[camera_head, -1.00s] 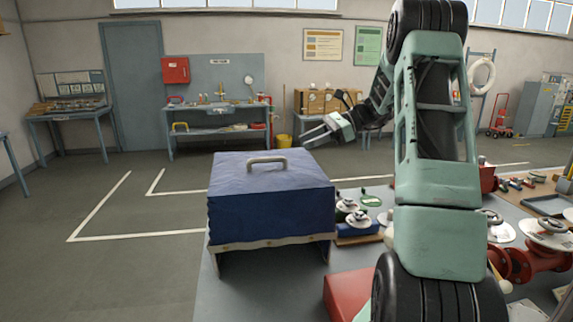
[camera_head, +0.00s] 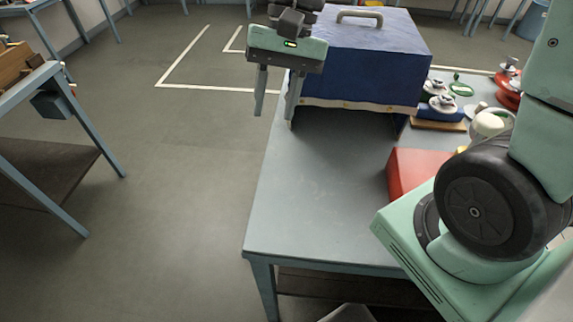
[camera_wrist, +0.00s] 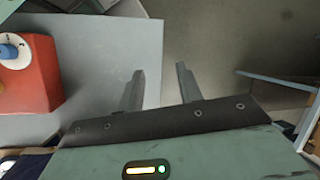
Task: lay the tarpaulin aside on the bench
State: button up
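The blue tarpaulin (camera_head: 372,62) is draped box-like on the far part of the grey bench (camera_head: 325,190), with a grey-beige handle (camera_head: 360,19) on top and a pale lower hem. What lies beneath it is mostly hidden. My gripper (camera_head: 274,112) points down at the tarpaulin's left front corner, overlapping it in the picture; I cannot tell whether they touch. In the wrist view, my gripper (camera_wrist: 159,86) has its two fingers apart and nothing between them. A dark blue patch at that view's lower left may be the tarpaulin.
A red box (camera_head: 412,172) stands on the bench at right, beside my arm; it also shows in the wrist view (camera_wrist: 30,78). Small valve-like parts (camera_head: 440,100) lie right of the tarpaulin. The bench's near left area is bare. Another table (camera_head: 50,90) stands at far left.

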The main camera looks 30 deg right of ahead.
jog(key=s+a+f+n+t+h, duration=0.2)
jog(key=s+a+n, duration=0.3)
jog(key=s+n, duration=0.6)
jog(key=shift+s+a+f+n+h, duration=0.2)
jog(key=shift+s+f+n+h, duration=0.2)
jog(key=shift+s+f+h, duration=0.45)
jog(key=shift+s+r, duration=0.2)
jog(key=shift+r, duration=0.1)
